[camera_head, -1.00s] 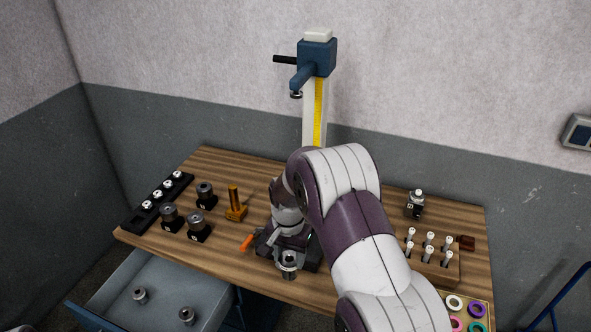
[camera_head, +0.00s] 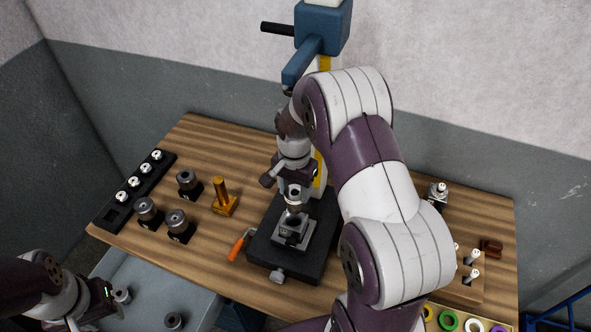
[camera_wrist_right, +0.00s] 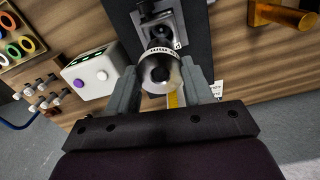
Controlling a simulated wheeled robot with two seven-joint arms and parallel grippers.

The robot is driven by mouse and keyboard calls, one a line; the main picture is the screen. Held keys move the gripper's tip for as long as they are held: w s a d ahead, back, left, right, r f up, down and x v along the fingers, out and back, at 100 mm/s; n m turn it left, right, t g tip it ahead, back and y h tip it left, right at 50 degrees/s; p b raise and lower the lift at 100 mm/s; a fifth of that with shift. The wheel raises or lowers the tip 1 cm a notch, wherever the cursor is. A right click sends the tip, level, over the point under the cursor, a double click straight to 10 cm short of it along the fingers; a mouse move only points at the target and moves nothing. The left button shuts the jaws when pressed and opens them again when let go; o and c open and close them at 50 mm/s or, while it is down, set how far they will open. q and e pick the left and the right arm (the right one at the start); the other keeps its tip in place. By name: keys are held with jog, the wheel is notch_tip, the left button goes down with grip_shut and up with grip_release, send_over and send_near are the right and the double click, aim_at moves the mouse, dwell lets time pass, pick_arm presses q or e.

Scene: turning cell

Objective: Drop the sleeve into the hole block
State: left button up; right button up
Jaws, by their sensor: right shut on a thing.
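The sleeve (camera_head: 296,196) is a short silver cylinder with a dark bore, held upright by my right gripper (camera_head: 289,182). The hole block (camera_head: 295,232) is a grey metal block on the black press base (camera_head: 262,246). The sleeve appears above the block, with its lower end close to it; whether they touch I cannot tell. In the right wrist view the sleeve (camera_wrist_right: 161,72) sits between both fingers, with the block (camera_wrist_right: 157,22) beyond it. The block's hole is mostly hidden. My left gripper (camera_head: 88,310) is partly in view at lower left, its fingers unclear.
The blue press head (camera_head: 322,28) stands above the base. An orange handle (camera_head: 238,246) and a brass peg stand (camera_head: 223,200) lie left of it. Several grey cylinders on black holders (camera_head: 178,222) and a black rack (camera_head: 140,185) stand further left. The open drawer (camera_head: 150,290) is below.

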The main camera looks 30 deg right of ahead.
aim_at(293, 207)
jog(key=shift+r, duration=0.35)
jog(key=shift+s+a, duration=0.1)
jog(key=shift+a, duration=0.1)
jog(key=shift+f+b, duration=0.3)
jog(key=shift+w+d+f+b, duration=0.1)
jog(key=shift+w+f+b, duration=0.05)
jog(key=shift+f+b, duration=0.35)
jog(key=shift+w+f+b, duration=0.15)
jog(key=shift+f+b, duration=0.1)
jog(key=shift+f, duration=0.35)
jog(key=shift+s+f+b, duration=0.25)
jog(key=shift+f+b, duration=0.85)
jog(key=shift+f, duration=0.1)
notch_tip(293, 207, down, 2)
jog(key=shift+w+b, duration=0.1)
jog(key=shift+b, duration=0.55)
jog(key=shift+f, duration=0.45)
